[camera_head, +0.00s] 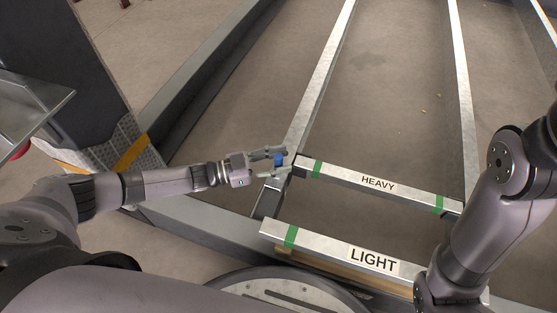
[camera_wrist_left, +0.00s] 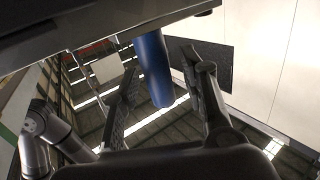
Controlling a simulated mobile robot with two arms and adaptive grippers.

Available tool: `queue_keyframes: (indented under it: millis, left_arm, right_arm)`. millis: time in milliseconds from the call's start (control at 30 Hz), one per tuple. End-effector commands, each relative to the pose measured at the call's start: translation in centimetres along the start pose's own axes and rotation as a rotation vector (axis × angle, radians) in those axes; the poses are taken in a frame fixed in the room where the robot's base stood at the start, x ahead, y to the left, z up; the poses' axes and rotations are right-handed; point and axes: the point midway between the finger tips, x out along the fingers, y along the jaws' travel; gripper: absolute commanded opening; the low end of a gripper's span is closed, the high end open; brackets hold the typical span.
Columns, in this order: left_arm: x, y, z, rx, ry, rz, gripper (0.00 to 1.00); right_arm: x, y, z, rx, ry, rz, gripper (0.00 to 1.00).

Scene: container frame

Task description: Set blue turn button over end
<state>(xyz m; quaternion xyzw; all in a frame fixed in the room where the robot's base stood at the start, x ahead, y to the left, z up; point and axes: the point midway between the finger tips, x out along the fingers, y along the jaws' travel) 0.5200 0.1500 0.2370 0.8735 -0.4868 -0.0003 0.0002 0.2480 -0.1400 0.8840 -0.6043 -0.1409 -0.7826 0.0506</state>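The blue turn button (camera_head: 278,160) is at the left end of the HEAVY bar (camera_head: 378,183), by the long metal rail. My left gripper (camera_head: 284,163) reaches in from the left, with one finger on each side of the button. In the left wrist view the button (camera_wrist_left: 154,72) is a blue cylinder hanging between the two dark fingers, with a gap on both sides. The gripper is open and not clamped on it. My right arm comes in at the right; its gripper is out of view.
The LIGHT bar (camera_head: 330,248) lies nearer to me, parallel to the HEAVY bar; both have green bands. Long metal rails (camera_head: 322,75) run away from me over a brown floor. A dark post (camera_head: 70,75) stands at the left.

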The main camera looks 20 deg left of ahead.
Motion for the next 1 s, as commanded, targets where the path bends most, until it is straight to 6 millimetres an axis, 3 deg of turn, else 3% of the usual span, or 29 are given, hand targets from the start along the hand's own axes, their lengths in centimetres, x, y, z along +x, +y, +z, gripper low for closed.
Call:
queue_keyframes:
  millis: [633,1000]
  left_arm:
    - [-0.04,0.00,0.01,0.000,0.000,0.000,0.00]
    - [-0.05,0.00,0.02,0.000,0.000,0.000,0.00]
  right_arm:
    - [0.01,-0.01,-0.01,0.001,0.001,0.000,0.53]
    - [0.00,0.00,-0.02,0.000,0.001,0.000,0.53]
